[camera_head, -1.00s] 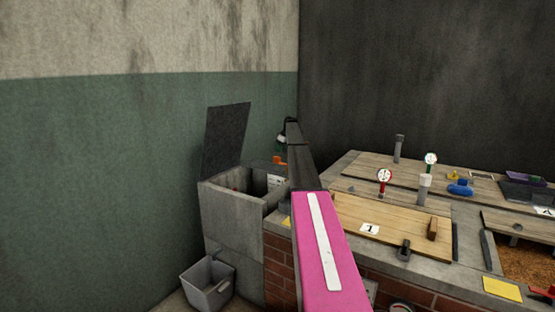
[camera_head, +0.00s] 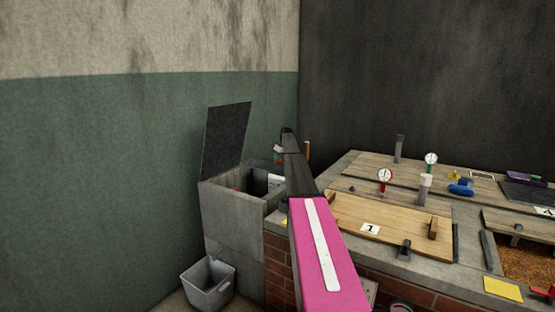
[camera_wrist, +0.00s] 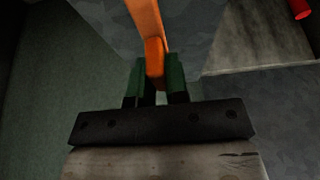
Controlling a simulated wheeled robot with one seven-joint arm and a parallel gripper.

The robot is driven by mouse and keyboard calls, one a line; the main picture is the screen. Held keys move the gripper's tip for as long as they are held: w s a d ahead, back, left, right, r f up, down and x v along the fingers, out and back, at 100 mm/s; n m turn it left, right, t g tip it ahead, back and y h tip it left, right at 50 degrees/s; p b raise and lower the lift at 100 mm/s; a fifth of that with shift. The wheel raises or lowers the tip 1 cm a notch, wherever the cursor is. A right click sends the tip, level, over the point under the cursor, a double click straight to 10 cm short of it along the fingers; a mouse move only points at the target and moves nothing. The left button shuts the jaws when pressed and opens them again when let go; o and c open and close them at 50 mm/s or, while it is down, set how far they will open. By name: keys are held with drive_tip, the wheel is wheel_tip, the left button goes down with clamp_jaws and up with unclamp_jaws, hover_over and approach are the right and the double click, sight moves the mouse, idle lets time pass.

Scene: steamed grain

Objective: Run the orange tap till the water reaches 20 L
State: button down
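The orange tap handle (camera_wrist: 146,25) runs down from the top of the wrist view to my gripper (camera_wrist: 156,85). The green fingers lie close on both sides of its lower end with no gap showing, so my gripper looks shut on it. In the head view my dark forearm hides most of the tap; an upright orange piece (camera_head: 307,150) shows just right of it. The grey tank (camera_head: 232,222) below has its dark lid (camera_head: 225,140) raised. The water, its level and any stream are not visible.
A red piece (camera_wrist: 300,8) shows at the wrist view's upper right. A grey bin (camera_head: 208,286) stands on the floor at left. On the right is a brick-sided counter with wooden boards (camera_head: 390,225), dials (camera_head: 385,176) and a blue fitting (camera_head: 460,188).

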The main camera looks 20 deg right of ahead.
drive_tip(key=shift+s+a+n+g+y, duration=0.25)
drive_tip(key=shift+s+a+n, duration=0.25)
drive_tip(key=shift+n, duration=0.35)
drive_tip(key=shift+s+a+n+g+y, duration=0.2)
drive_tip(key=shift+s+a+n, duration=0.3)
drive_tip(key=shift+n, duration=0.35)
drive_tip(key=shift+s+a+n+g+y, duration=0.15)
drive_tip(key=shift+s+a+n+g, duration=0.15)
drive_tip(key=shift+s+n, duration=0.45)
drive_tip(key=shift+s+a+n+g+y, duration=0.15)
drive_tip(key=shift+s+n+g, duration=0.25)
drive_tip(key=shift+n, duration=0.55)
drive_tip(key=c, duration=1.1)
unclamp_jaws()
drive_tip(key=shift+r, duration=0.15)
drive_tip(key=v, duration=1)
drive_tip(key=shift+s+r, duration=0.1)
drive_tip(key=shift+r, duration=0.2)
